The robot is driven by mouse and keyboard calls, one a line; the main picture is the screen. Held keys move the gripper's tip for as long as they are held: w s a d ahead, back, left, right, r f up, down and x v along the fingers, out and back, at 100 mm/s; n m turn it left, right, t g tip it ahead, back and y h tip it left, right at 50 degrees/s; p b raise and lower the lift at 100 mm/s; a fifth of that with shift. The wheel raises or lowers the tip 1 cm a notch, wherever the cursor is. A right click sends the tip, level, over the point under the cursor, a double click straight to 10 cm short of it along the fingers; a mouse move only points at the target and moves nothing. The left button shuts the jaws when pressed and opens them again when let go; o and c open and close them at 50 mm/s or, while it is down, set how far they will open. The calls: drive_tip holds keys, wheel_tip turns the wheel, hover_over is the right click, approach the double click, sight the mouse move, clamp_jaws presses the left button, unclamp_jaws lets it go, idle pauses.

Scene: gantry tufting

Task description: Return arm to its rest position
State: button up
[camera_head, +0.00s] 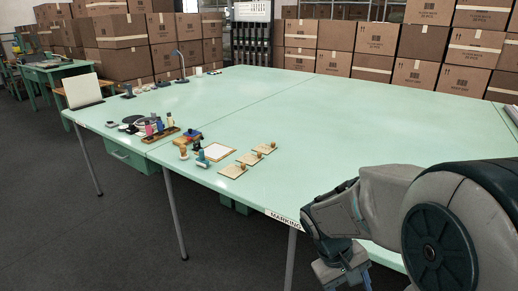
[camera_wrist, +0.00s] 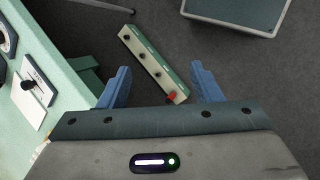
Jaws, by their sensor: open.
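My gripper (camera_wrist: 159,68) is open, with two blue fingers spread apart and nothing held between them. In the head view, my gripper (camera_head: 345,270) hangs low in front of the near edge of the big pale green table (camera_head: 330,115), next to its "MARKING" label (camera_head: 285,218). In the wrist view it points down over the dark floor (camera_wrist: 215,50), and the table's edge (camera_wrist: 62,65) runs along the left. My forearm covers part of the table's right side in the head view.
A pale strip with black knobs and a red end (camera_wrist: 152,62) lies below my fingers. Stacked cartons (camera_head: 375,40) line the back. The table's middle is clear.

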drive_tip(key=s+a+r+m+t+y+p, duration=0.1)
drive_tip(key=r+p, duration=0.1)
drive_tip(key=r, duration=0.3)
drive_tip(key=s+a+r+m+t+y+p, duration=0.1)
drive_tip(key=s+a+r+t+y+p, duration=0.1)
drive_tip(key=r, duration=0.4)
drive_tip(key=s+a+r+m+t+y+p, duration=0.1)
drive_tip(key=a+r+t+p, duration=0.1)
drive_tip(key=r, duration=0.3)
drive_tip(key=shift+s+r+y+p, duration=0.2)
drive_tip(key=shift+s+y+p, duration=0.2)
drive_tip(key=shift+p, duration=0.5)
